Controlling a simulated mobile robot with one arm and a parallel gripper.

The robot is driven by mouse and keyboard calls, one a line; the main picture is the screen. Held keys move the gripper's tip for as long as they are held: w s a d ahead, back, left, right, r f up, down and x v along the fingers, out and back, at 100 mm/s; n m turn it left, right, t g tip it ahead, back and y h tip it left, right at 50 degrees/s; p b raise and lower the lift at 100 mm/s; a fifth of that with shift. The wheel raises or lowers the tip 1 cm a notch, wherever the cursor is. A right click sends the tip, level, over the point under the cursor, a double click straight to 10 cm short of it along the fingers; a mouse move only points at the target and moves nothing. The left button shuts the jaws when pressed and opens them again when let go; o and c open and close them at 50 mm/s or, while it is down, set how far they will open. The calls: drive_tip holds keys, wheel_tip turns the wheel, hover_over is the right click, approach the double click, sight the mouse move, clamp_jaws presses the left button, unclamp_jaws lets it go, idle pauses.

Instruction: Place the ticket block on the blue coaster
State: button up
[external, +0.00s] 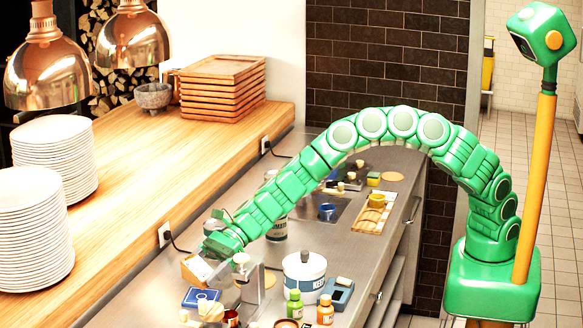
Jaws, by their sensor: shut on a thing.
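My gripper (212,256) is at the end of the green arm, low over the near part of the steel counter. The ticket block (196,269), a tan block with a pale face, is at the gripper's tip. The gripper is shut on it, though the fingers themselves are small and partly hidden. The blue coaster (201,298), a flat blue square with a pale mark, lies on the counter just below the block in the picture. I cannot tell the exact gap between block and coaster.
A grey stand with a pale knob (241,261) is close right of the gripper. A white lidded tub (304,275), a green bottle (294,304) and an orange bottle (325,310) crowd the right. A red-brown cup (231,318) stands in front. The wooden shelf (125,235) bounds the left.

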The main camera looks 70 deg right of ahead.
sight(206, 294)
drive_tip(key=shift+f, duration=2.2)
drive_tip(key=shift+f, duration=0.15)
drive_tip(key=o, duration=0.8)
drive_tip(key=shift+v, duration=6.1)
drive_tip(key=shift+a, duration=0.1)
